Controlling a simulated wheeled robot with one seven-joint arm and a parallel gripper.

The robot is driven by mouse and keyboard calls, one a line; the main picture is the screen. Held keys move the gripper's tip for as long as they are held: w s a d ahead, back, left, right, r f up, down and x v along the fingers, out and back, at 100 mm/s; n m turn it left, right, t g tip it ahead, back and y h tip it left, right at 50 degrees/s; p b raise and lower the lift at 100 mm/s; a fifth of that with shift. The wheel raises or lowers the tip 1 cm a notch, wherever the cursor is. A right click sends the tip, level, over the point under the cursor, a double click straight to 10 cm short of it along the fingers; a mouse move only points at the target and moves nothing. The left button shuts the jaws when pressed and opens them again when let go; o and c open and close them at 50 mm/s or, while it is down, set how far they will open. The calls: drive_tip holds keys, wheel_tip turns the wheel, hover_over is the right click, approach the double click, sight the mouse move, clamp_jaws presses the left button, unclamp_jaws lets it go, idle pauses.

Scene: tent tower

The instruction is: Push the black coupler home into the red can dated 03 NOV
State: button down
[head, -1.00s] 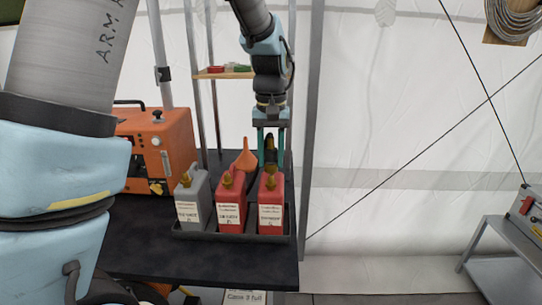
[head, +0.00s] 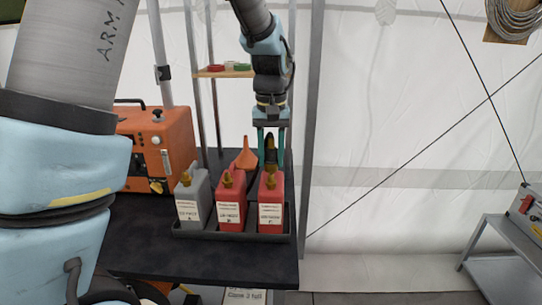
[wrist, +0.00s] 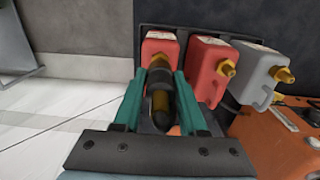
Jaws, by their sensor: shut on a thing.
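My gripper (head: 271,160) is shut on the black coupler (head: 270,148), directly above or behind the right-hand red can (head: 271,217) in the head view. In the wrist view my gripper (wrist: 164,82) holds the coupler (wrist: 158,74) between its teal fingers, over the near part of that same can (wrist: 160,50). The can has a brass fitting (head: 270,181) on top. A second red can (head: 231,216) with a brass fitting stands to its left. Both have white labels, but the dates are too small to read. Whether coupler and fitting touch cannot be told.
The cans stand in a dark tray (head: 195,234) on a black table, beside a grey can (head: 190,197). An orange funnel (head: 244,157) is behind the middle can. An orange machine (head: 158,145) stands at left. A metal post (head: 312,120) rises close to the right.

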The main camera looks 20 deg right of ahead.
sight(271, 137)
drive_tip(key=shift+f+b, duration=0.9)
drive_tip(key=shift+f, duration=0.8)
drive_tip(key=shift+c, duration=1.9)
unclamp_jaws()
wheel_tip(271, 137, up, 11)
drive_tip(key=shift+f+b, duration=0.1)
drive_tip(key=shift+b, duration=1.05)
